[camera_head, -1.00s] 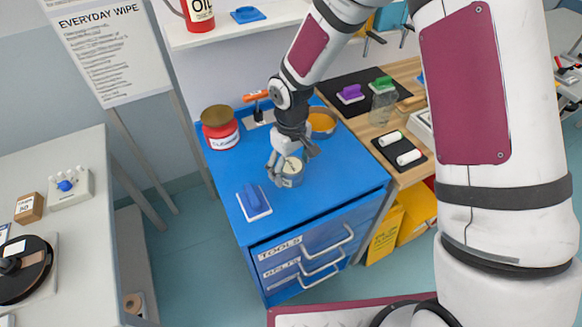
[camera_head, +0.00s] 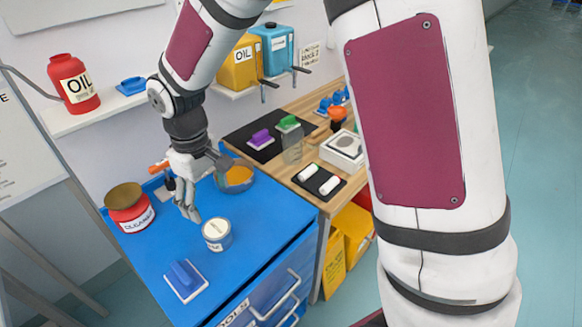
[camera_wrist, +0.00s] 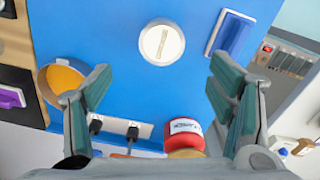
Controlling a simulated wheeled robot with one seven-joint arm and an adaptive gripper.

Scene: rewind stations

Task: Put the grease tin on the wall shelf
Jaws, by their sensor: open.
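The small pale tin (camera_head: 216,234), which I take to be the grease tin, stands upright on the blue tool cabinet (camera_head: 243,245). Its label is too small to read. In the wrist view the tin (camera_wrist: 162,42) shows its round light lid, with nothing touching it. My gripper (camera_head: 207,188) is open and empty, just behind the tin. In the wrist view my gripper (camera_wrist: 160,85) has its fingers wide apart, with the tin beyond the fingertips. The white wall shelf (camera_head: 85,120) runs along the wall behind the cabinet.
A red CLEANER jar (camera_head: 130,209), an orange-filled bowl (camera_head: 236,178) and a blue-handled block (camera_head: 185,280) surround the tin. A wooden bench (camera_head: 300,130) adjoins at right.

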